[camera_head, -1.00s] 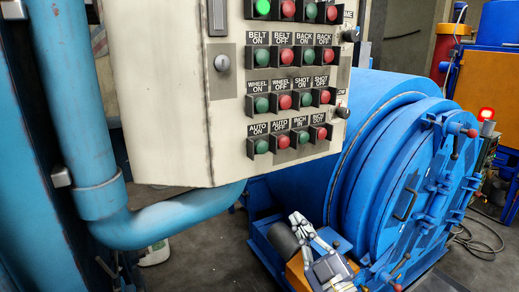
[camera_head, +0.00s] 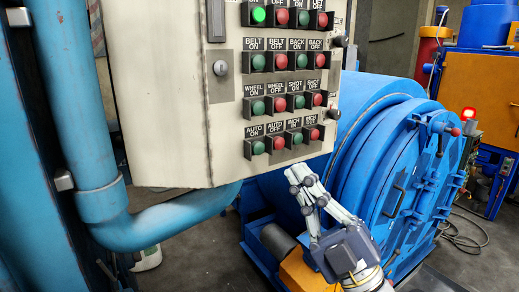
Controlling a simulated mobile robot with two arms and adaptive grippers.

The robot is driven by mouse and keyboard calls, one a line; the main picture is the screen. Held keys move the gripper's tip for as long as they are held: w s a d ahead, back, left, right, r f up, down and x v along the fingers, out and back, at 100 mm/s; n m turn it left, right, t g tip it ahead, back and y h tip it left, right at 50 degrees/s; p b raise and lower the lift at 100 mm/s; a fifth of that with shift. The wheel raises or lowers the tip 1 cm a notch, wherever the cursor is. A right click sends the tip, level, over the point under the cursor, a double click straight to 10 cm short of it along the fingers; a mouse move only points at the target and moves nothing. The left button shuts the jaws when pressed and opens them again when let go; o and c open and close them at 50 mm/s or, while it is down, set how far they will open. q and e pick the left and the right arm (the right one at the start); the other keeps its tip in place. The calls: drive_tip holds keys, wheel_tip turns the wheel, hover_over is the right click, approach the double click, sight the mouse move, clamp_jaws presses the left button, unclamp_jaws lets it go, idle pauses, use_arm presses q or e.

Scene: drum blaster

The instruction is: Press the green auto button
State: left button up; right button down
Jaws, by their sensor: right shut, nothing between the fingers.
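The green auto-on button (camera_head: 258,147) is at the left end of the bottom row on the cream control panel (camera_head: 160,90). Its label reads AUTO ON, and nothing covers it. A red AUTO OFF button (camera_head: 279,143) sits just to its right. My right gripper (camera_head: 298,178) is shut and empty. It rises from the bottom of the view, with its fingertips below the panel's lower edge, lower and to the right of the green auto button. No contact with the panel shows. My left gripper is not in view.
Several other green and red buttons fill the rows above. A lit green button (camera_head: 258,14) is at the top left. A blue pipe (camera_head: 160,226) bends under the panel. The large blue drum (camera_head: 372,165) stands behind my right gripper. A red lamp (camera_head: 468,114) glows at right.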

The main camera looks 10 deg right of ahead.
sight(267, 159)
drive_tip(key=w+a+b, duration=0.1)
drive_tip(key=w+a, duration=0.2)
drive_tip(key=w, duration=0.5)
drive_tip(key=shift+w, duration=0.15)
idle(1.5)
drive_tip(key=shift+w+a, duration=0.2)
drive_tip(key=shift+w, duration=0.2)
